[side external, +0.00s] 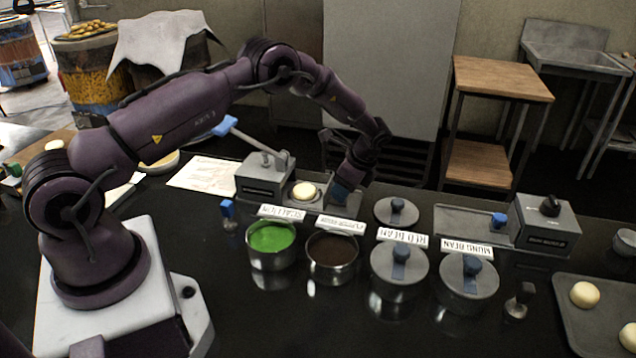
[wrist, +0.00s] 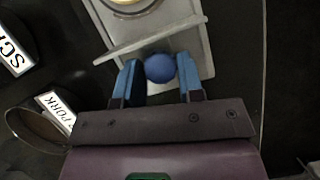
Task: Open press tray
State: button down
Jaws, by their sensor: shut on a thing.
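The press (side external: 262,180) is a grey box with a blue-ended lever (side external: 225,126) raised toward the left. Its grey tray (side external: 329,203) extends to the right of the box, with a pale dough ball on a round seat. The wrist view shows the tray (wrist: 185,30) as a light plate with a crossbar and a round blue knob (wrist: 160,68) at its near end. My gripper (wrist: 160,82) has its blue fingers on either side of this knob, shut on it. In the side view, my gripper (side external: 340,195) is low at the tray's right end and hides the knob.
A green-filled pot (side external: 271,258), a brown-filled pot (side external: 332,270) and two lidded pots (side external: 399,278) (side external: 468,290) with labels stand in front. A second grey device (side external: 545,228) with its tray out stands right. Dark counter lies between my gripper and a loose lid (side external: 396,212).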

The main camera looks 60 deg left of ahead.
jog(key=shift+w+d, duration=0.75)
jog(key=c, duration=1)
grip_release()
jog(key=shift+r, duration=0.1)
jog(key=v, duration=1.3)
jog(key=shift+s, duration=0.1)
